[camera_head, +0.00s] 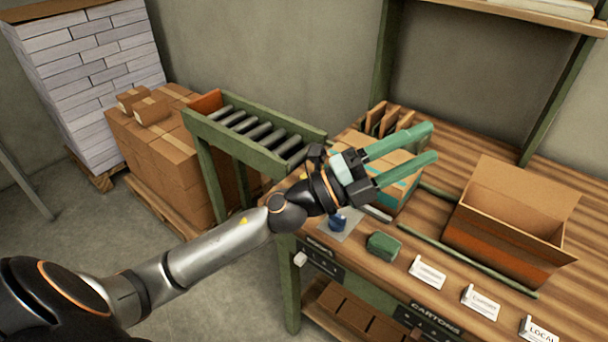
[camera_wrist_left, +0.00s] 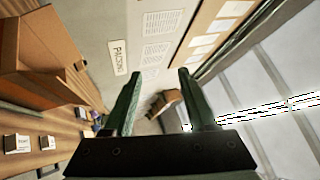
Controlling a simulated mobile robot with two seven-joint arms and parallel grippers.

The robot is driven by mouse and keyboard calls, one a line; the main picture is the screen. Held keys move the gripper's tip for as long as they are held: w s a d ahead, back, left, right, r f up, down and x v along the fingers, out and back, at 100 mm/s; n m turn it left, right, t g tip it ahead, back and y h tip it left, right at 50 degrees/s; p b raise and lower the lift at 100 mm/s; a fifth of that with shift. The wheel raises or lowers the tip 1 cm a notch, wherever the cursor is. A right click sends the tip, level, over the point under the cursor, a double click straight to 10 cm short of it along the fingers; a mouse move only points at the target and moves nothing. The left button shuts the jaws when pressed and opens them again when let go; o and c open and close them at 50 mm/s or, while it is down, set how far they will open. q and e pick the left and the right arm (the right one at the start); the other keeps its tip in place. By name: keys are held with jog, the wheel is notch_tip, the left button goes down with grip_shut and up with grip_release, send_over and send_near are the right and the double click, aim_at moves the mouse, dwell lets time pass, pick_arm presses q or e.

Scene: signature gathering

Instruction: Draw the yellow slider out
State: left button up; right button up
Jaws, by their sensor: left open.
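I cannot make out a yellow slider in either view. Two dark labelled panels, one at the left of the bench front (camera_head: 320,258) and one marked CARTONS (camera_head: 432,329), sit along the bench's front edge. A pale knob (camera_head: 300,259) shows beside the left panel. My left gripper (camera_head: 434,142) is open and empty, its green fingers raised over the bench and partly covering a taped carton (camera_head: 402,190). In the left wrist view its fingers (camera_wrist_left: 160,73) stand apart with nothing between them. My right gripper is not in view.
An open carton (camera_head: 505,215) stands on the wooden bench at right. A green block (camera_head: 383,246) and several white label cards (camera_head: 427,272) lie along the front. A roller conveyor (camera_head: 255,130) adjoins the bench at left, near stacked boxes (camera_head: 160,150).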

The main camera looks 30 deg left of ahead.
pick_arm(q)
jog(key=d+f+m+g+h, duration=0.1)
jog(key=d+f+m+g, duration=0.2)
jog(key=m+g, duration=0.55)
jog(key=m+g+y, duration=0.2)
jog(key=g+y, duration=0.2)
jog(key=y, duration=1.2)
send_near(305, 176)
jog(key=shift+t, duration=0.25)
jog(key=x, duration=0.6)
jog(key=p+x, duration=0.1)
jog(key=x, duration=0.2)
jog(key=shift+s+f, duration=0.2)
jog(key=shift+s, duration=0.1)
jog(key=shift+c, duration=0.2)
grip_shut()
